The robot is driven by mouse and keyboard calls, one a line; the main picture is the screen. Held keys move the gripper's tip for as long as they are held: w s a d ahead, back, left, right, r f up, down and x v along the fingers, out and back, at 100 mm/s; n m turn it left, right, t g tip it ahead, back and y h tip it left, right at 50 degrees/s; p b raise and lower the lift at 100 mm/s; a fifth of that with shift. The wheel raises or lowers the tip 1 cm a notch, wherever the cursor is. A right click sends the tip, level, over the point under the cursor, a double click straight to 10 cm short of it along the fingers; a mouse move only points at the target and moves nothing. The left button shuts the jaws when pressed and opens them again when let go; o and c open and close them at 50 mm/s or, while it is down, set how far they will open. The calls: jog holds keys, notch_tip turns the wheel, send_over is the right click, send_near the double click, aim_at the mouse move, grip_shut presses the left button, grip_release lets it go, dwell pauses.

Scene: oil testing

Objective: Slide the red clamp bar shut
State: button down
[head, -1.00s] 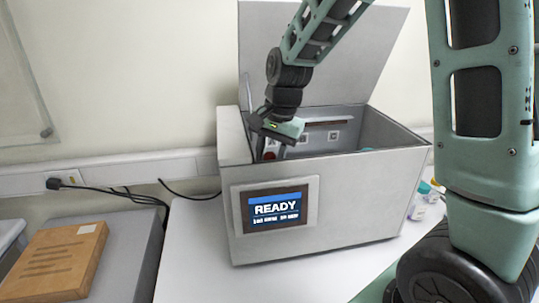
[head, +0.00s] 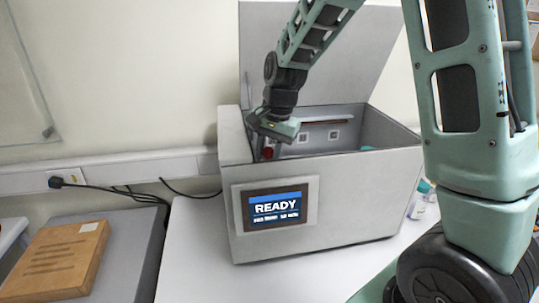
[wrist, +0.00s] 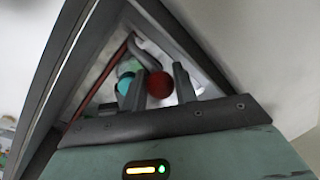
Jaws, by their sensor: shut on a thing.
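My gripper (head: 268,151) reaches down inside the left end of the open grey tester box (head: 330,195). In the wrist view a red round knob (wrist: 159,85) sits between the two fingers of my gripper (wrist: 162,78), and they are shut on it. Only a bit of red shows at the fingers in the head view. A thin red bar (wrist: 98,81) runs along the box's inner side in the wrist view. How the knob joins the bar is not clear. A curved grey rod (wrist: 150,52) shows just beyond the knob.
A cyan-topped thing (wrist: 125,83) is beside the left finger inside the box. The box lid (head: 335,55) stands open, and the front wall carries a READY screen (head: 275,207). Small bottles (head: 419,202) stand right of the box. A brown package (head: 55,260) lies at left.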

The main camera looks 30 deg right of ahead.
jog(key=shift+w+d+r, duration=0.15)
jog(key=shift+w, duration=0.05)
jog(key=c, duration=1.4)
grip_release()
notch_tip(320, 180, up, 17)
jog(key=s+d+b, duration=0.1)
jog(key=s+b, duration=0.2)
jog(key=shift+d, duration=0.4)
